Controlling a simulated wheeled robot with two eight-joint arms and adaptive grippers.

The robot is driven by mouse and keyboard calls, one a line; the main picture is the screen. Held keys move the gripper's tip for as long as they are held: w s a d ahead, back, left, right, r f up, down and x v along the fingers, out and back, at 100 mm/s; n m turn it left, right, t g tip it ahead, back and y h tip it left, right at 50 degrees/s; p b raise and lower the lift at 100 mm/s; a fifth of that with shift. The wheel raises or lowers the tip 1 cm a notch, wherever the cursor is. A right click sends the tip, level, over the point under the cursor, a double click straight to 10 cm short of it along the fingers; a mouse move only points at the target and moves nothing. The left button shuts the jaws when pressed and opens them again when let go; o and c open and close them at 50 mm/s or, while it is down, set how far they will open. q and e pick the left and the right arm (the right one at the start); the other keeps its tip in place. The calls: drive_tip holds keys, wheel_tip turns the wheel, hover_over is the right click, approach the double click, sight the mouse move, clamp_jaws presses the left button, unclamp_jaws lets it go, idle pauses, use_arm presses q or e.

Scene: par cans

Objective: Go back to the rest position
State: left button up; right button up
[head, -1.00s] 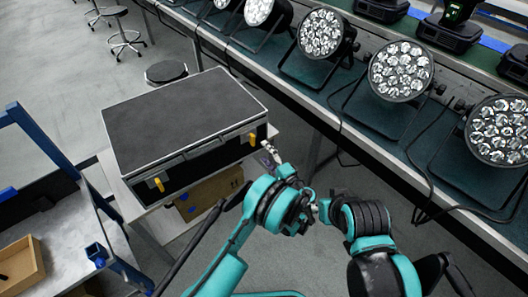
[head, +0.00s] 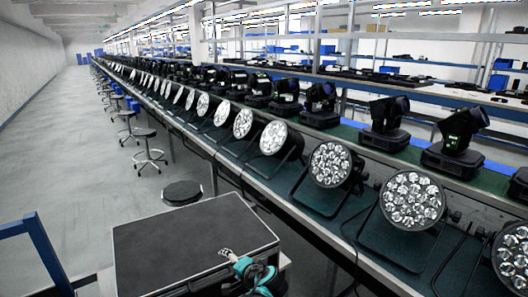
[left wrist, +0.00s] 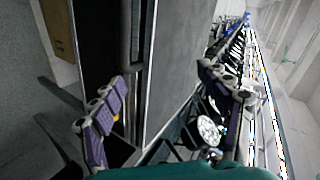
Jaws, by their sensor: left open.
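My left gripper (head: 228,254) shows at the bottom of the head view, in front of the near right part of a black case's lid. The left wrist view shows its two purple-padded fingers (left wrist: 162,75) spread apart with nothing between them. The case (head: 190,245) is shut and has pale metal edges. Its dark side and metal edge (left wrist: 150,60) fill the space beyond the fingers in the left wrist view. I cannot tell how far the gripper is from the case. My right gripper is out of view.
A long bench (head: 265,180) with a row of par cans (head: 330,165) and moving-head lights (head: 385,125) runs along the right. Stools (head: 148,152) stand on the open grey floor (head: 80,170) at the left. A blue frame (head: 40,250) stands at the lower left.

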use_arm(q)
drive_tip(key=s+a+r+n+g+h, duration=0.1)
drive_tip(key=s+a+r+n+h, duration=0.2)
drive_tip(key=s, duration=0.5)
drive_tip(key=s+a+r+n+g, duration=0.1)
drive_tip(key=s+a+r, duration=0.1)
drive_tip(key=s+a, duration=0.4)
drive_tip(key=s+d+f+n+h, duration=0.1)
drive_tip(key=s+n+h, duration=0.2)
drive_tip(key=s, duration=1.3)
drive_tip(key=shift+d+f+n+h, duration=0.2)
drive_tip(key=shift+d+n+h, duration=0.1)
drive_tip(key=shift+h, duration=0.1)
